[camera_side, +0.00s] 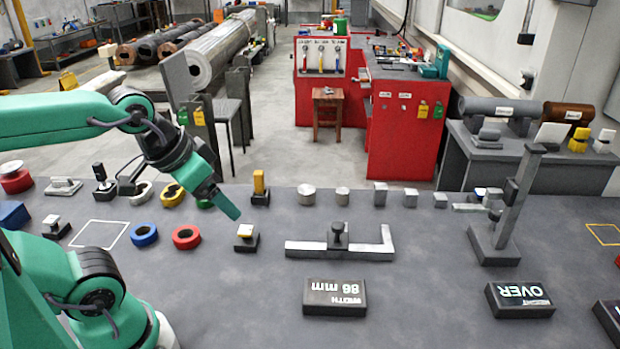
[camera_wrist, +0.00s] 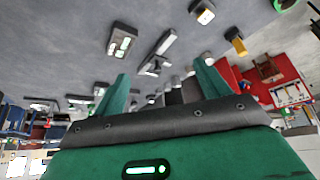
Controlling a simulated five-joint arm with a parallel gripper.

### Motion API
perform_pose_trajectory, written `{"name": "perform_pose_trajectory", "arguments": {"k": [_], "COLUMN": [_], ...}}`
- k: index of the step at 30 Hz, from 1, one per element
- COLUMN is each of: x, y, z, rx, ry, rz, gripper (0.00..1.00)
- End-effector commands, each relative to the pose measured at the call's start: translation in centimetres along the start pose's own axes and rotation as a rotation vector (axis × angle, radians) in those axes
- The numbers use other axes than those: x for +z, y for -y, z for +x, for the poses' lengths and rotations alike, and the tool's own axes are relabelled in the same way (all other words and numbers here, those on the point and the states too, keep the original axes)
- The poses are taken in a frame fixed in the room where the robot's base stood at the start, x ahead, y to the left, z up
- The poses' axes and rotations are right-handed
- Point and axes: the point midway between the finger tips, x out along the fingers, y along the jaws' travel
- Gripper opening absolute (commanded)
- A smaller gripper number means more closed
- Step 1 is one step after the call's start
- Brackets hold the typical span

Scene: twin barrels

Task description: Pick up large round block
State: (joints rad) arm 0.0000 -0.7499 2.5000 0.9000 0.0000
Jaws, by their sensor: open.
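Two grey round blocks stand on the dark table in the side view, in the row along its back. The larger one, the large round block (camera_side: 307,195), is left of the smaller round block (camera_side: 342,196). My gripper (camera_side: 228,205) is above the table, left of the large round block and clear of it. In the wrist view my gripper (camera_wrist: 162,88) shows two green fingers spread apart with nothing held between them. Small pale shapes lie past the fingers there, too small for me to tell which is the large round block.
Several square grey blocks (camera_side: 380,194) continue the row to the right. A yellow-topped block (camera_side: 260,187) stands between my gripper and the round blocks. An L-shaped gauge (camera_side: 340,249) and a width display (camera_side: 335,297) lie in front. A grey post (camera_side: 510,205) rises at right.

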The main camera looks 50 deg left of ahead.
Motion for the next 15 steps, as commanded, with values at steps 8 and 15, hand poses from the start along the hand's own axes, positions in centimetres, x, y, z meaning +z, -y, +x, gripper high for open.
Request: {"name": "perform_pose_trajectory", "arguments": {"k": [8,15], "x": [-0.2,-2.0], "y": [0.0,0.4], "z": [0.0,0.0], "rx": [-0.001,-0.006], "ry": [0.001,0.025], "rz": [0.002,0.029], "gripper": [0.75,0.75]}}
